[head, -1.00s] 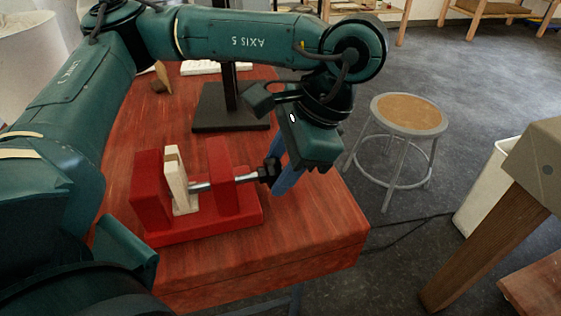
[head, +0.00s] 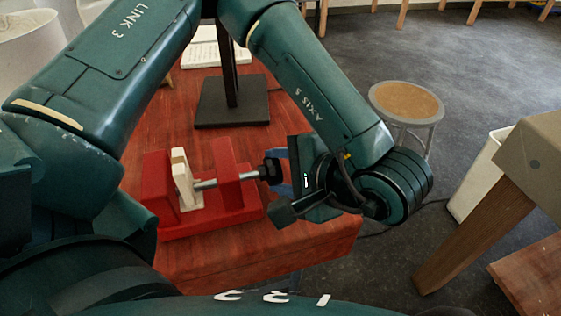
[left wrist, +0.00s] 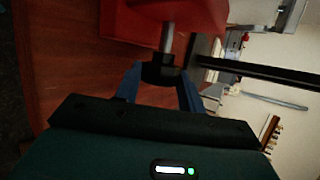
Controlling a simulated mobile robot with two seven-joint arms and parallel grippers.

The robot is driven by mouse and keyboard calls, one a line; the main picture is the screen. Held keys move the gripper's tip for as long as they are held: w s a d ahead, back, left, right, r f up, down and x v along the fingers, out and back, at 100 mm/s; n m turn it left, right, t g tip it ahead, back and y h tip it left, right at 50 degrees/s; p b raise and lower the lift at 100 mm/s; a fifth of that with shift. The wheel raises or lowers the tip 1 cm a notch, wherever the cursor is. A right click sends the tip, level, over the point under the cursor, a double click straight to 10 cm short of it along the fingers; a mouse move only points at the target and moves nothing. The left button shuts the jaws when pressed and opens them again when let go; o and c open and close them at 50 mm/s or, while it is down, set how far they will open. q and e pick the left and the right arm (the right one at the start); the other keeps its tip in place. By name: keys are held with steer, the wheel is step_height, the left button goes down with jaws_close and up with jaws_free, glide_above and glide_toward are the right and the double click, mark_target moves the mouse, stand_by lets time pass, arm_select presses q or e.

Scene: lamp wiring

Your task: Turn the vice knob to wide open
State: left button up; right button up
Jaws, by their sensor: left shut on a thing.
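The red vice (head: 220,218) stands on the red-brown wooden table. A pale wooden jaw piece (head: 181,178) is inside it, close to its left wall, and a metal screw (head: 206,184) runs from it through the right wall. The black vice knob (head: 268,172) is at the screw's right end. My left gripper (head: 274,170) reaches the knob from the right and is shut on it. In the left wrist view the knob (left wrist: 161,71) sits between the two blue fingers. My right gripper is not in view.
A black stand (head: 232,108) rises from the table behind the vice. An open book (head: 215,55) lies further back. A round stool (head: 405,102) and a white bin (head: 478,180) stand on the floor at right, beyond the table's edge (head: 325,245).

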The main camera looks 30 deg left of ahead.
arm_select(q)
steer(key=shift+n+t+y, duration=0.3)
steer(key=shift+t+y, duration=0.4)
steer(key=shift+y, duration=0.2)
steer(key=o, duration=1)
steer(key=shift+f, duration=0.1)
steer(key=shift+d, duration=0.1)
